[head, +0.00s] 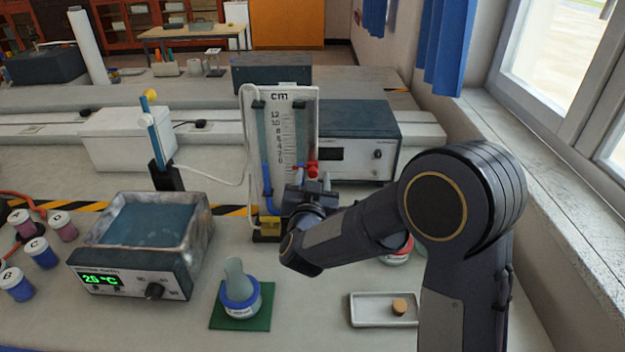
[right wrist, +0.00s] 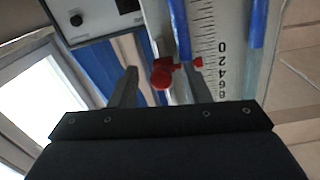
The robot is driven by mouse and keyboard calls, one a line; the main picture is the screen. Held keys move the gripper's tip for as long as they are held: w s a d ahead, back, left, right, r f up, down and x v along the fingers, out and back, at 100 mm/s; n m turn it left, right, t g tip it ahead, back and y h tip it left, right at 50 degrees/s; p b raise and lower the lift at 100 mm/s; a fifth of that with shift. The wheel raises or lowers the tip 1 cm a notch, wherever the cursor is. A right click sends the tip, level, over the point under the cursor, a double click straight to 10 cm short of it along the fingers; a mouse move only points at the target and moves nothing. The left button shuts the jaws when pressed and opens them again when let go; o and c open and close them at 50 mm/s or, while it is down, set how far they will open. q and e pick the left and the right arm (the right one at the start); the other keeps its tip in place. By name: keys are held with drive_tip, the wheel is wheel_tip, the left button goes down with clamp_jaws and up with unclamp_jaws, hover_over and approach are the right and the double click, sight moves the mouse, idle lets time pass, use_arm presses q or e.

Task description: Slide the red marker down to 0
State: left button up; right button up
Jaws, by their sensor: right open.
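The red marker (head: 312,168) sits on the right edge of the upright white scale board (head: 297,110) marked cm, near the low end of its scale. In the right wrist view, which shows the board upside down, the red marker (right wrist: 163,74) has a round knob and a pointer reaching towards the scale (right wrist: 208,30), at about the 2. My right gripper (head: 308,182) is just in front of the board's lower part. Its open fingers (right wrist: 161,85) stand on either side of the knob, with gaps visible. My left gripper is out of view.
A grey instrument box (head: 360,135) stands behind the board on the right. A bath with a green display (head: 130,270) is at left. A blue-collared flask (head: 240,295) on a green mat and a white tray (head: 370,312) lie in front. Blue tubing (head: 267,185) runs along the board.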

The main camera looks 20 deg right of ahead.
drive_tip(key=v, duration=0.7)
drive_tip(key=shift+s+b, duration=0.4)
drive_tip(key=shift+b, duration=0.05)
drive_tip(key=s+d+n+g+y+p, duration=0.1)
drive_tip(key=s+d+g+y, duration=0.1)
drive_tip(key=s, duration=0.7)
drive_tip(key=s+d+f+n+g+y+p, duration=0.1)
drive_tip(key=s+g+y, duration=0.3)
drive_tip(key=s, duration=0.5)
drive_tip(key=s+d+f+n+g+y+p, duration=0.1)
drive_tip(key=s+d+g+y, duration=0.2)
drive_tip(key=s, duration=0.6)
drive_tip(key=shift+d+n+g+y+p, duration=0.3)
drive_tip(key=shift+d+n+g, duration=0.1)
drive_tip(key=shift+g, duration=0.8)
